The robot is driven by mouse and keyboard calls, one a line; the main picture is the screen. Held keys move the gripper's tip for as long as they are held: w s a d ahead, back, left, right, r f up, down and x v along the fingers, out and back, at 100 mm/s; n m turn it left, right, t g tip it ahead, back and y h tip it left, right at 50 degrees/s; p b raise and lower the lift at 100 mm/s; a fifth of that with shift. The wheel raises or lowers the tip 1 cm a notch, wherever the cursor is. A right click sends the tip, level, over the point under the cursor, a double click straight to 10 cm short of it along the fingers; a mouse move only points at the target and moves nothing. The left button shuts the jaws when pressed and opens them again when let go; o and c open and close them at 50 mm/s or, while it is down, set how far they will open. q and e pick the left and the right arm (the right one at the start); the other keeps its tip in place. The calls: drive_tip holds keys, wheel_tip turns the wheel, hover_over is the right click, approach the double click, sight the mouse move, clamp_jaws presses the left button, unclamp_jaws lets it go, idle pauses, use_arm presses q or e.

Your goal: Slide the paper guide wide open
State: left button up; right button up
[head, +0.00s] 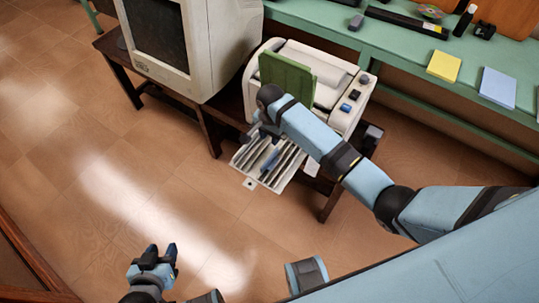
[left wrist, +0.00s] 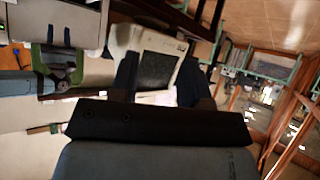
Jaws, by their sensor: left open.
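A bulky cream monitor (head: 195,45) stands left of the printer, and also shows in the left wrist view (left wrist: 160,67). A green bench (head: 400,42) behind holds a yellow pad (head: 443,66) and a pale blue pad (head: 497,87). The floor in front is clear.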

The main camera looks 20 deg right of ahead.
sight(270, 157)
wheel_tip(270, 157, down, 12)
drive_tip(key=shift+s+r+b, duration=0.1)
drive_tip(key=shift+r+b, duration=0.15)
drive_tip(key=shift+b, duration=0.85)
use_arm(q)
drive_tip(key=shift+w+f, duration=0.15)
drive_tip(key=shift+f, duration=0.5)
use_arm(e)
drive_tip(key=shift+f, duration=0.65)
use_arm(q)
drive_tip(key=shift+f, duration=0.1)
use_arm(e)
drive_tip(key=shift+c, duration=0.5)
clamp_jaws()
use_arm(q)
drive_tip(key=shift+d, duration=0.15)
